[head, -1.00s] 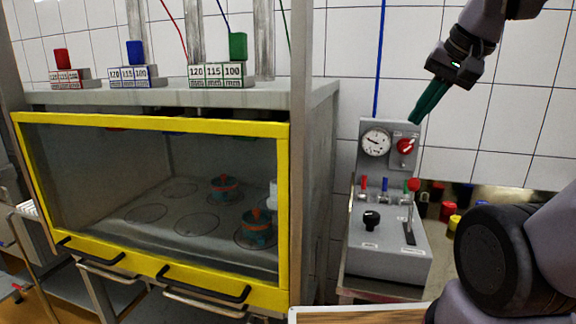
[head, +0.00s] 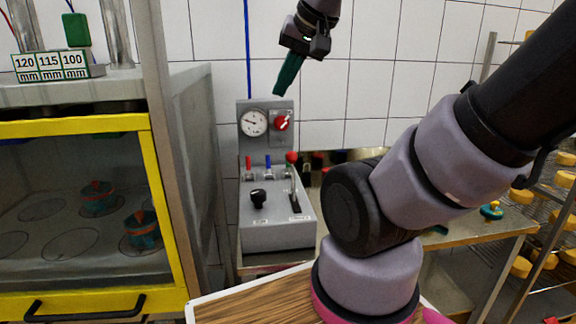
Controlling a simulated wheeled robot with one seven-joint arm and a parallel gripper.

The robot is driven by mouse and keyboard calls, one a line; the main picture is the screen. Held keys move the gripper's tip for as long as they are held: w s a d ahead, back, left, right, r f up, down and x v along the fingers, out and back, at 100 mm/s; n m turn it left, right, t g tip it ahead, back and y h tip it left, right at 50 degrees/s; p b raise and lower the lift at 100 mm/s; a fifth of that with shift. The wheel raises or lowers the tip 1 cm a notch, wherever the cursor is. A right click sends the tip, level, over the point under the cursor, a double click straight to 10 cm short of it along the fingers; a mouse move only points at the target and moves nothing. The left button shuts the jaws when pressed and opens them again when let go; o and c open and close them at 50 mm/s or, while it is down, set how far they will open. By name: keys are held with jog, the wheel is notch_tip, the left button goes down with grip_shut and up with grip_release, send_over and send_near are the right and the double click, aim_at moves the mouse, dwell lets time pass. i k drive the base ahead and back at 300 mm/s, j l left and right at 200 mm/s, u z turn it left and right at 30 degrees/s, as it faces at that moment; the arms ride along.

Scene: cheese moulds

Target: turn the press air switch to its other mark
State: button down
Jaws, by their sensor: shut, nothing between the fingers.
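The grey press control box (head: 276,236) stands on a bench right of the yellow-framed press. Its upright back panel carries a round white-faced gauge (head: 254,123) and, to the right of it, a red rotary switch (head: 282,123) with a pale pointer line slanting to the upper right. I cannot read the marks around the switch. My gripper (head: 279,92), with green fingers, points down and slightly left, just above the top of the panel near the switch. It looks apart from the switch. The fingers are shut and empty.
Small red and blue levers (head: 268,161), a black knob (head: 258,197) and a red-topped lever (head: 292,158) sit on the box below. The yellow-framed press door (head: 165,190) is at the left. A rack with yellow rounds (head: 520,266) is at the right.

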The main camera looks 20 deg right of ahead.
aim_at(282, 122)
jog(key=l+z, duration=0.25)
jog(key=l, duration=0.4)
jog(key=i+l+z, duration=0.2)
jog(key=l, duration=0.45)
jog(key=k, duration=0.1)
